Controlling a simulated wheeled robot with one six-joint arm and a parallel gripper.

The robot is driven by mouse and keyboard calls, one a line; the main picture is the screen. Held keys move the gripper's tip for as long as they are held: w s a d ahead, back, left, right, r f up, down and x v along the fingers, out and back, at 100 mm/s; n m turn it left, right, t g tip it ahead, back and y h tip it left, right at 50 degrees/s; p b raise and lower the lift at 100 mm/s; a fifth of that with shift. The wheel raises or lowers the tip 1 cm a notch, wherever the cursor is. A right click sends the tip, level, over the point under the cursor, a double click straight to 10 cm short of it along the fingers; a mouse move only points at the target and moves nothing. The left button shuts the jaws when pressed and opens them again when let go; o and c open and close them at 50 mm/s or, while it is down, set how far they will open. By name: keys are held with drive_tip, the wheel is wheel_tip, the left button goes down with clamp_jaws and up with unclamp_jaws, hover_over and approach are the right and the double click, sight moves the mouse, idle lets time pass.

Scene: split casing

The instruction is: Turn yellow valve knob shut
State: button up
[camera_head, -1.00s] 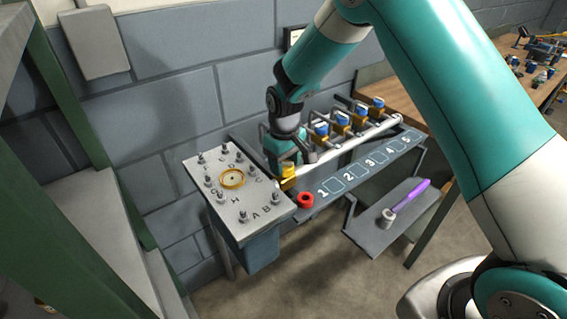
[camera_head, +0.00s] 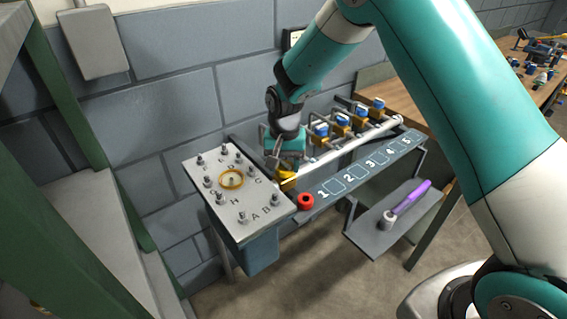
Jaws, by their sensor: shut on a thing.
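The yellow valve knob (camera_head: 287,174) is at the left end of the pale pipe (camera_head: 345,152), just right of the grey bolted casing. Its lower part shows as a small yellow patch under my gripper. My gripper (camera_head: 282,164) points down and is shut on the knob; its fingers and wrist hide most of the knob, so its exact turn angle cannot be told.
Several valves with blue tops (camera_head: 341,119) line the pipe to the right. The casing lid (camera_head: 232,200) has upright bolts and a yellow ring (camera_head: 231,180). A purple-handled tool (camera_head: 409,199) lies on a lower shelf.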

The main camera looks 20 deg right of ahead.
sight(284, 163)
drive_tip(key=shift+w+r+m, duration=0.1)
drive_tip(key=shift+w+m, duration=0.05)
drive_tip(key=shift+m, duration=0.35)
drive_tip(key=o, duration=0.9)
drive_tip(key=shift+o, duration=0.2)
wheel_tip(284, 163, up, 17)
drive_tip(key=b, duration=0.2)
drive_tip(key=shift+r, duration=0.2)
